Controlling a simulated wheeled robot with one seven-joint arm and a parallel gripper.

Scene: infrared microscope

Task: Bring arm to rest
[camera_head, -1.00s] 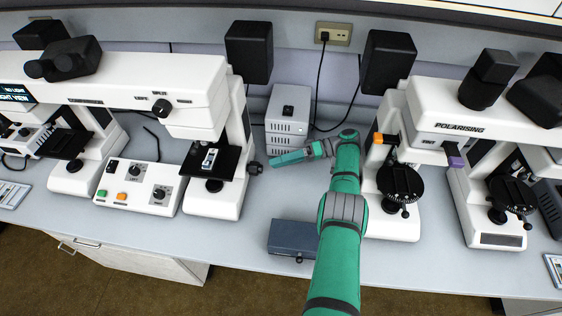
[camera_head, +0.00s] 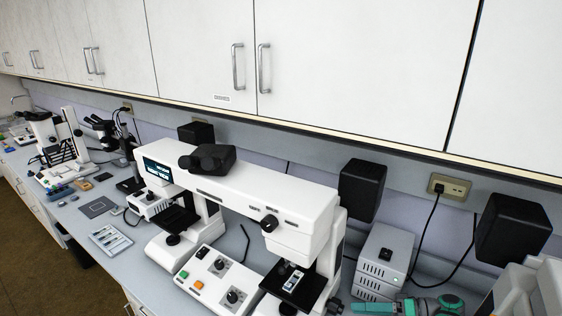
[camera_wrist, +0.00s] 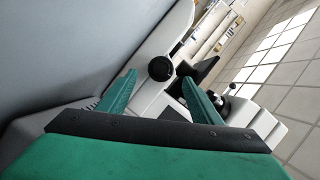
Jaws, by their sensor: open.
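In the wrist view my gripper (camera_wrist: 157,92) has its two green fingers spread apart, with nothing between them. Beyond the fingers is part of the white comparison microscope, with a round black knob (camera_wrist: 160,68).
A slide holder on a black stage (camera_head: 294,282) and a control box with buttons (camera_head: 217,280) stand at the microscope. Black speakers (camera_head: 362,188) stand behind. White wall cabinets (camera_head: 350,75) overhang the bench. More microscopes and a slide tray (camera_head: 110,239) are at the left.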

